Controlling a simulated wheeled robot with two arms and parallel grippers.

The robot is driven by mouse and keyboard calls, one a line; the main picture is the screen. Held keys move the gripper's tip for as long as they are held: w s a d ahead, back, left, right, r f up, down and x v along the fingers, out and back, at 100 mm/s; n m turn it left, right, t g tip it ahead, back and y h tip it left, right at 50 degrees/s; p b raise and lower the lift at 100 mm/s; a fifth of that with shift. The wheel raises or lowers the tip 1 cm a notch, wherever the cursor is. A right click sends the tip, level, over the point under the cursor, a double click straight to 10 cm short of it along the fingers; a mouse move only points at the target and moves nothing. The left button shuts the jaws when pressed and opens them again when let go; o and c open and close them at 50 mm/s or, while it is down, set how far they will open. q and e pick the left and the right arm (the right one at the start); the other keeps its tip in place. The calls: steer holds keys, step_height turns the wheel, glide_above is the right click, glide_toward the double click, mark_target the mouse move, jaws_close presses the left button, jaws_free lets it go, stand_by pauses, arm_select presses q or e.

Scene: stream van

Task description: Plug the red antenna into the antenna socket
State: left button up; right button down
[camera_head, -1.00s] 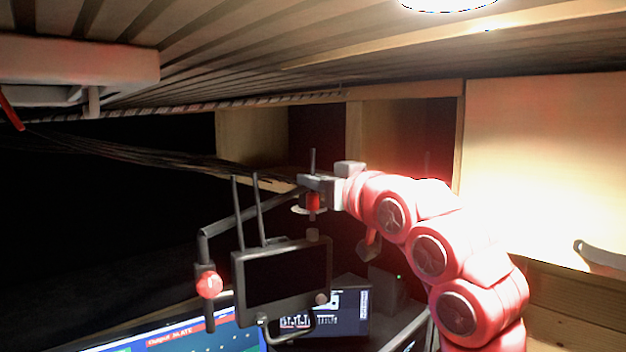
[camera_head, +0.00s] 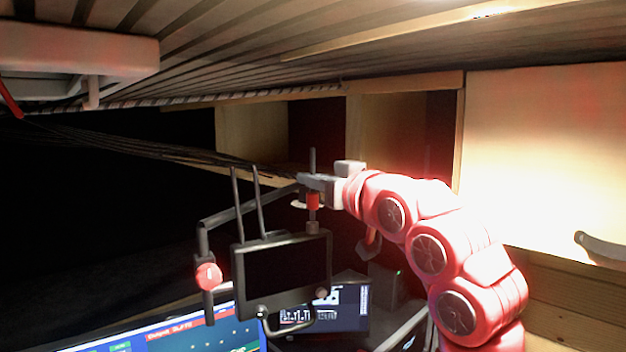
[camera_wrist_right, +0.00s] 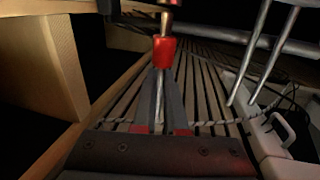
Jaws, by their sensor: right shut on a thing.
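The red antenna (camera_head: 313,200) is upright in my right gripper (camera_head: 311,181), its thin dark rod rising above the fingers and its metal lower end pointing down. It also shows in the right wrist view (camera_wrist_right: 164,52), its rod between the shut fingers (camera_wrist_right: 160,100) and a copper-coloured end at the top edge. Below it, a small grey socket-like piece (camera_head: 313,228) stands at the top right corner of a dark monitor (camera_head: 287,274). The antenna's lower end is in line with it; I cannot tell whether they touch. My left gripper is out of view.
Two dark rods (camera_head: 247,205) stand on the monitor's top left. A jointed arm with a red knob (camera_head: 208,276) is beside it. Lit screens (camera_head: 180,335) lie below. A slatted ceiling (camera_head: 300,60) is close above, with wooden shelves (camera_head: 390,130) behind and a pale cabinet (camera_head: 540,160) at right.

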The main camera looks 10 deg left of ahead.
steer(key=shift+f+b, duration=0.95)
steer(key=shift+f, duration=0.15)
steer(key=c, duration=0.9)
jaws_free()
steer(key=shift+s+d, duration=0.1)
steer(key=shift+s+d+f, duration=0.1)
steer(key=shift+s+d, duration=0.05)
steer(key=shift+d, duration=0.05)
steer(key=b+v, duration=0.2)
steer(key=v, duration=0.3)
steer(key=shift+s+d+f+b, duration=0.1)
steer(key=shift+s+d+b, duration=0.1)
steer(key=shift+b, duration=0.2)
steer(key=v, duration=1.1)
steer(key=shift+r+b, duration=0.25)
steer(key=shift+b, duration=0.1)
steer(key=shift+s, duration=0.1)
